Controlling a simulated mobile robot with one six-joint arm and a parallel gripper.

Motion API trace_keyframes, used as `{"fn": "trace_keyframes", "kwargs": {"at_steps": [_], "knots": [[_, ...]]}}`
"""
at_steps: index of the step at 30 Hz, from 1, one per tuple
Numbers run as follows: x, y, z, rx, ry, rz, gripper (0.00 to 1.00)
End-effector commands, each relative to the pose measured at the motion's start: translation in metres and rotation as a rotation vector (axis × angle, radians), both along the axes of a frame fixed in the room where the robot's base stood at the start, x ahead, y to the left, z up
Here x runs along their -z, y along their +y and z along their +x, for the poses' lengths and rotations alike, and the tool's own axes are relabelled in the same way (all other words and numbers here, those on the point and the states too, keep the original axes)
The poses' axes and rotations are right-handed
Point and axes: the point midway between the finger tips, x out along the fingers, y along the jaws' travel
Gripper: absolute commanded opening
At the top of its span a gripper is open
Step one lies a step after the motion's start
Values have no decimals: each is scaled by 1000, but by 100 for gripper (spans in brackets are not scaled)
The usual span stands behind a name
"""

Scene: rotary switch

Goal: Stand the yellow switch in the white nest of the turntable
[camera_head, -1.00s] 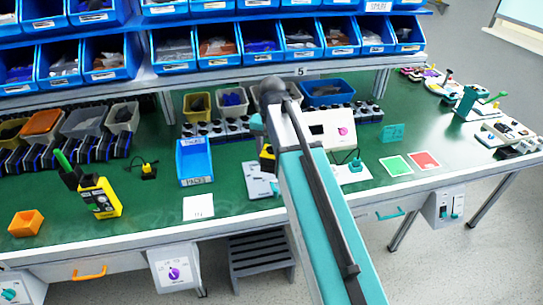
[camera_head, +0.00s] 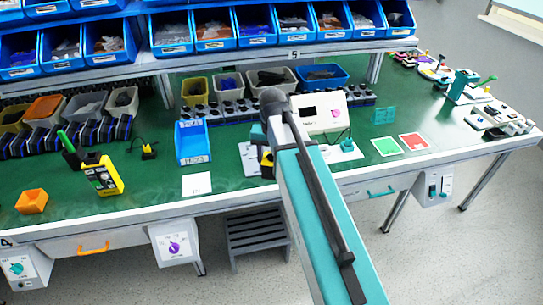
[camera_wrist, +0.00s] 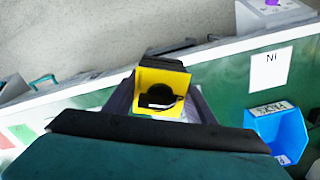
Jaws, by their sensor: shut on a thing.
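My gripper (camera_wrist: 160,104) is shut on the yellow switch (camera_wrist: 165,80) in the wrist view. The switch shows a yellow frame, a black round part in its middle and a black block on its far side. In the head view my arm hides most of the gripper; a small yellow piece of the switch (camera_head: 267,158) shows left of the arm, above the bench. A pale, rounded fixture with coloured parts (camera_head: 436,70) stands at the far right of the bench; I cannot tell whether it is the turntable. I cannot make out the white nest.
A blue tray (camera_head: 191,142) and a white card (camera_head: 197,185) are left of my arm. Green (camera_head: 387,146) and red (camera_head: 413,141) cards lie right. A teal press (camera_head: 461,84) stands farther right. Blue bins line the shelf.

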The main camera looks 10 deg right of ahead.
Motion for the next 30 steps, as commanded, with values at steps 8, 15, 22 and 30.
{"fn": "trace_keyframes", "kwargs": {"at_steps": [8, 15, 22, 30], "knots": [[34, 0, -22, -111, 2, 0, 30], [64, 0, -39, -313, 1, 0, 30], [71, 0, -41, -413, -1, -1, 30], [71, 0, -41, -420, 0, 0, 30]]}}
